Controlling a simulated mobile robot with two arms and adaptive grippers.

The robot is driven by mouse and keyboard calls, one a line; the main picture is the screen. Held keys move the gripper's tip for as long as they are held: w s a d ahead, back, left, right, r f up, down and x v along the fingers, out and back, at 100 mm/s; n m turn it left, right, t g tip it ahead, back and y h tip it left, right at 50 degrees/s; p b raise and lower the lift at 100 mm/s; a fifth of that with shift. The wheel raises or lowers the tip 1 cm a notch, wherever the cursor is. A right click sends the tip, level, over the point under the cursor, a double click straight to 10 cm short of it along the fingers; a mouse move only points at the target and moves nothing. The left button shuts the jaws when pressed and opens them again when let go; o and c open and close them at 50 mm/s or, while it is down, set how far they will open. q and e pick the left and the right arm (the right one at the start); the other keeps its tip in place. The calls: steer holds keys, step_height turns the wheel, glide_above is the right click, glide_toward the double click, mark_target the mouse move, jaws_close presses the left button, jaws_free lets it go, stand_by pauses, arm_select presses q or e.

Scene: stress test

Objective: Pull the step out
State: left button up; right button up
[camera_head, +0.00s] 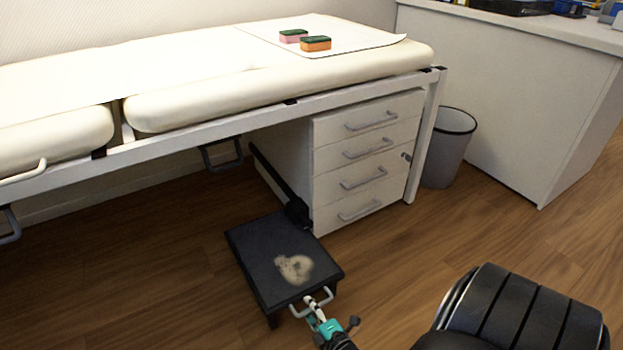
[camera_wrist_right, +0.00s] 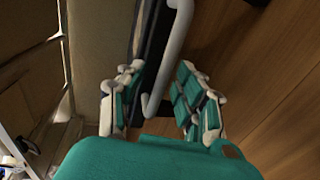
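The step (camera_head: 255,243) is a low black platform with a worn pale patch on top. It stands on the floor in front of the white drawer unit, below the examination bed. A light grey handle (camera_head: 331,293) is on its near edge. My right gripper (camera_head: 314,307), white and teal, is at this handle. In the right wrist view, the handle (camera_wrist_right: 177,45) runs between the two spread fingers of the gripper (camera_wrist_right: 160,100). There is a visible gap to the right finger; contact with the left finger is unclear. My left gripper is out of view.
The drawer unit (camera_head: 345,128) stands under the cream bed (camera_head: 270,92), behind the step. Two sponges (camera_head: 315,43) lie on the bed. A grey bin (camera_head: 447,150) and a white desk (camera_head: 530,100) are at right. Wooden floor around the step's near side is open.

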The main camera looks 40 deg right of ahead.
steer(key=shift+r, duration=0.5)
steer(key=shift+o, duration=0.2)
step_height(320, 180, up, 4)
steer(key=shift+f, duration=0.1)
steer(key=o, duration=0.8)
step_height(320, 180, up, 3)
steer(key=shift+w+f, duration=0.1)
steer(key=shift+w, duration=0.05)
step_height(320, 180, up, 2)
steer(key=shift+d+r, duration=0.1)
steer(key=shift+r, duration=0.1)
steer(key=c, duration=0.4)
steer(key=shift+r, duration=0.3)
steer(key=c, duration=0.4)
steer(key=shift+f, duration=0.2)
steer(key=shift+c, duration=0.2)
steer(key=shift+f, duration=0.1)
steer(key=shift+s, duration=0.2)
